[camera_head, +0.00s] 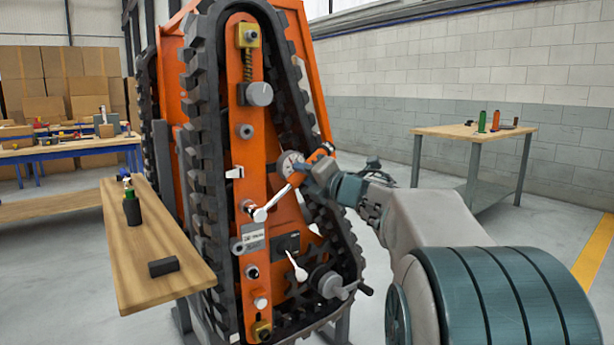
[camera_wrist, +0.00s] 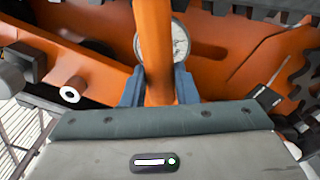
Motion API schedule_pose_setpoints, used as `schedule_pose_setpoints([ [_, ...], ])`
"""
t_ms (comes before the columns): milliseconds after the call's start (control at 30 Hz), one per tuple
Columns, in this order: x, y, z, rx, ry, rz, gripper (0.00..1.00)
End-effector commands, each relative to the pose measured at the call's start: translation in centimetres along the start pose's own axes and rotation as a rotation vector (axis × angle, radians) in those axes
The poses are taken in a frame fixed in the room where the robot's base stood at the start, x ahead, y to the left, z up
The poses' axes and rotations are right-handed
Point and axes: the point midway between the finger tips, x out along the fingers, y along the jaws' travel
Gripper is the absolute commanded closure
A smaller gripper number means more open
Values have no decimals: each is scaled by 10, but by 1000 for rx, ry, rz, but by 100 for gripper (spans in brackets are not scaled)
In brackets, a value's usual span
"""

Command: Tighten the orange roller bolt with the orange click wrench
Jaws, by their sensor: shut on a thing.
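The orange click wrench shows its orange handle (camera_head: 320,152) and a silver shaft (camera_head: 281,197) slanting down to the left. Its head (camera_head: 259,214) rests at the upright orange bar (camera_head: 246,170) of the tracked carrier. My gripper (camera_head: 311,168) is shut on the handle. In the wrist view the handle (camera_wrist: 153,35) runs upward from between my blue fingers (camera_wrist: 158,92). The orange roller bolt cannot be made out; the wrench head may cover it. Whether the head is seated on a bolt cannot be told.
A round gauge (camera_head: 290,162) sits just behind the handle. Black track (camera_head: 205,150) surrounds the orange frame. A crank handle (camera_head: 340,287) sticks out below. A wooden shelf (camera_head: 150,240) stands at left, and a table (camera_head: 475,131) stands at back right.

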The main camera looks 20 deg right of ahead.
Motion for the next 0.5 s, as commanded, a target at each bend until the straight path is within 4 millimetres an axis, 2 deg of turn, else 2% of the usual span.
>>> schedule_pose_setpoints([
  [500,-23,0,0,0,0,0,100],
])
